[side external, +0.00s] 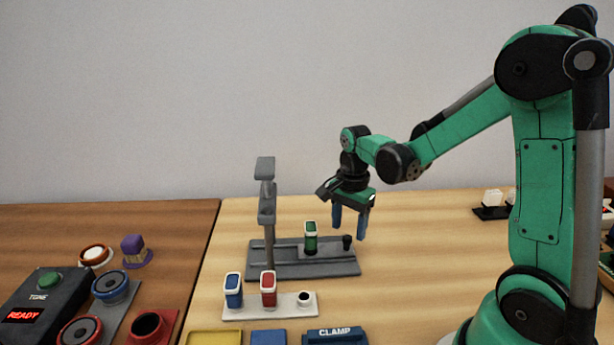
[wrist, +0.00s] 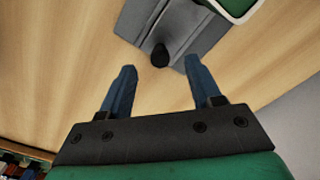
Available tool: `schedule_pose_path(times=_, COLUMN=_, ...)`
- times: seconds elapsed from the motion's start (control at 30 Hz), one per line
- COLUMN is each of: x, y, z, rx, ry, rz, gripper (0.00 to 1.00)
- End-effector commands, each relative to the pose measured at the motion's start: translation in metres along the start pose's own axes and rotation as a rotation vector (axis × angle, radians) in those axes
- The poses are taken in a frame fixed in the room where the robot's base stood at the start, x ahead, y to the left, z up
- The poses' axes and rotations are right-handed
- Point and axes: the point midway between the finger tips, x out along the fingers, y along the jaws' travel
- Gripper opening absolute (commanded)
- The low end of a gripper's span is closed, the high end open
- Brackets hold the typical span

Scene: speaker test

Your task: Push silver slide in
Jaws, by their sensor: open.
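The silver slide (side external: 327,249) is a flat grey plate lying on the grey fixture base (side external: 290,270). It carries a green block with a pale rim (side external: 310,239) and a black knob (side external: 347,242) at its right end. My gripper (side external: 349,234) points down at that right end, with its two blue fingers apart and empty. In the wrist view, the black knob (wrist: 160,55) shows between and just beyond the open fingertips (wrist: 160,66). The grey slide (wrist: 185,25) extends away from it at the top. I cannot tell whether a finger touches the knob.
A grey upright post (side external: 267,205) with brackets rises from the fixture's left part. In front, a white tray (side external: 240,314) holds a blue and a red block. A dark blue part marked CLAMP (side external: 335,336) lies nearer.

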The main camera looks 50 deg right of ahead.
Motion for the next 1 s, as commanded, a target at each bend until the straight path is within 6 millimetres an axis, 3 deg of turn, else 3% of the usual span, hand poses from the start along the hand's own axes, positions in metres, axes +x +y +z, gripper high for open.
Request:
schedule_pose_path(times=0.2, x=0.018, y=0.0, z=0.0, rx=-0.003, ry=0.0, rz=-0.001, gripper=0.57)
schedule_pose_path(times=0.5, x=0.021, y=0.0, z=0.0, rx=-0.004, ry=0.0, rz=-0.002, gripper=0.57)
schedule_pose_path(times=0.53, x=0.021, y=0.0, z=0.0, rx=-0.004, ry=0.0, rz=-0.002, gripper=0.55)
schedule_pose_path(times=0.73, x=0.021, y=0.0, z=0.0, rx=-0.004, ry=0.0, rz=-0.002, gripper=0.0)
schedule_pose_path(times=1.0, x=0.021, y=0.0, z=0.0, rx=-0.004, ry=0.0, rz=-0.001, gripper=0.0)
